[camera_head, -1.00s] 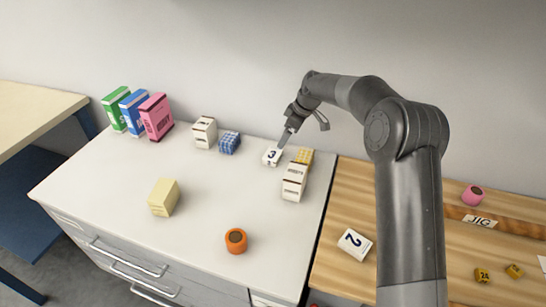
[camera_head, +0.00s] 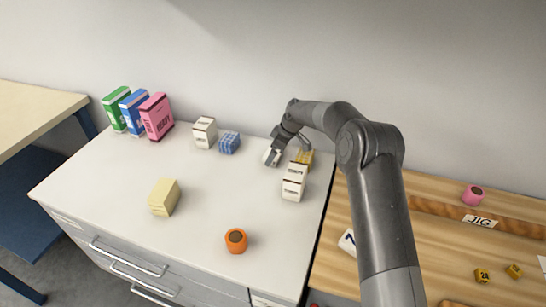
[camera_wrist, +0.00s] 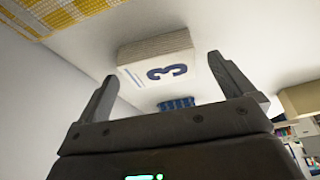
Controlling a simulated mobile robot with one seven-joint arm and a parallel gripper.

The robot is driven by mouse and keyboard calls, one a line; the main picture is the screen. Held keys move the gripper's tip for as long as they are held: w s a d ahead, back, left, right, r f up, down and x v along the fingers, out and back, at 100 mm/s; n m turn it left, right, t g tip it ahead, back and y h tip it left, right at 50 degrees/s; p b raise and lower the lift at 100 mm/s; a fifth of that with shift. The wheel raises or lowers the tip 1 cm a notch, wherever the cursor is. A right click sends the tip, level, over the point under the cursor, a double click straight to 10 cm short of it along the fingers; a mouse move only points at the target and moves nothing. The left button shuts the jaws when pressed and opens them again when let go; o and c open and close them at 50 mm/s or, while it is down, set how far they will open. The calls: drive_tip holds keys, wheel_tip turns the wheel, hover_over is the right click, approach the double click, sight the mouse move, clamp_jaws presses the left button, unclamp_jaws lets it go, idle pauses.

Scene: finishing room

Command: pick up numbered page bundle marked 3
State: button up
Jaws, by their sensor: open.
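The page bundle marked 3 (camera_wrist: 160,62) is a white block with a dark blue 3 on its face. In the wrist view it lies ahead of my gripper (camera_wrist: 168,85), roughly between the two open fingers. In the head view, the bundle (camera_head: 268,155) stands near the back right of the white cabinet top and is largely hidden by my gripper (camera_head: 273,158). My gripper is open, and I cannot tell whether a finger touches the bundle.
White boxes (camera_head: 294,182) and a yellow checked block (camera_head: 304,157) stand close on the right. A blue checked block (camera_head: 229,143) and a white box (camera_head: 205,133) stand to the left. The wall is close behind. The middle of the white top (camera_head: 215,195) is mostly clear.

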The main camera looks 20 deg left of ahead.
drive_tip(key=shift+a+f, duration=0.2)
drive_tip(key=shift+f, duration=0.4)
drive_tip(key=shift+c, duration=0.2)
drive_tip(key=c, duration=1.1)
